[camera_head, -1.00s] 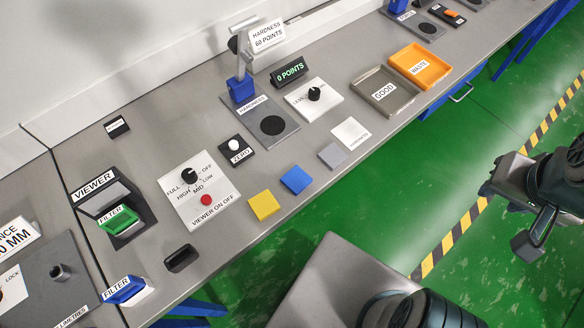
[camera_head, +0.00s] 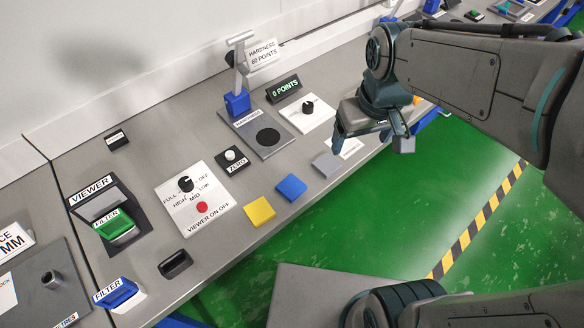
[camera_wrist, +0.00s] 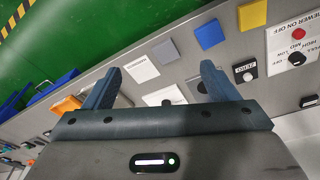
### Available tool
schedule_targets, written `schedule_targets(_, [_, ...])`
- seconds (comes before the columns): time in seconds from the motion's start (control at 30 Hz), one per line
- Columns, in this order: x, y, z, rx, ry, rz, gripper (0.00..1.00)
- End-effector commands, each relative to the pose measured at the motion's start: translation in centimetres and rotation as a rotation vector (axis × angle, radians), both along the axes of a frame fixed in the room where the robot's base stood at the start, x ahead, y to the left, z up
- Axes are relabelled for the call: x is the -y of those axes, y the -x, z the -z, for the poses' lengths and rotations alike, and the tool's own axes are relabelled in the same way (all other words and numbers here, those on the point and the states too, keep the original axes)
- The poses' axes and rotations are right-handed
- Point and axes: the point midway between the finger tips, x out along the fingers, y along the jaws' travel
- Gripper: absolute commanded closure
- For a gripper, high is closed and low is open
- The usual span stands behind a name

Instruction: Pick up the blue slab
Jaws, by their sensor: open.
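The blue slab (camera_head: 291,187) lies flat on the grey bench near its front edge, between a yellow slab (camera_head: 259,211) and a grey slab (camera_head: 327,164). In the wrist view the blue slab (camera_wrist: 209,34) lies beyond my right-hand finger, apart from it. My gripper (camera_head: 369,145) is open and empty, above the bench to the right of the blue slab and past the grey slab. In the wrist view my gripper (camera_wrist: 158,88) shows both fingers spread, with the grey slab (camera_wrist: 164,52) and a white slab (camera_wrist: 142,69) seen beyond the gap.
A hardness tester (camera_head: 238,102) stands behind the slabs. A ZERO button (camera_head: 231,157) and the viewer control panel (camera_head: 196,199) lie left of the blue slab. An orange tray (camera_wrist: 68,104) shows in the wrist view. Bare bench surrounds the slabs; the green floor drops off in front.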

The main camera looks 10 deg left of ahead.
Motion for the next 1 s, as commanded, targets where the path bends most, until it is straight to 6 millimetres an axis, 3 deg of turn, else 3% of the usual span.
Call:
schedule_targets(0.03, [-2.4,-0.8,1.6,-0.029,0.013,-0.084,0.20])
schedule_targets(0.2, [-8.9,-2.2,4.8,-0.095,0.051,-0.312,0.20])
schedule_targets(0.4, [-13.8,-2.4,7.5,-0.138,0.081,-0.473,0.20])
schedule_targets(0.57, [-15.1,-2.3,8.7,-0.151,0.089,-0.515,0.20])
schedule_targets(1.0, [-15.0,-2.3,16.0,-0.152,0.090,-0.515,0.20])
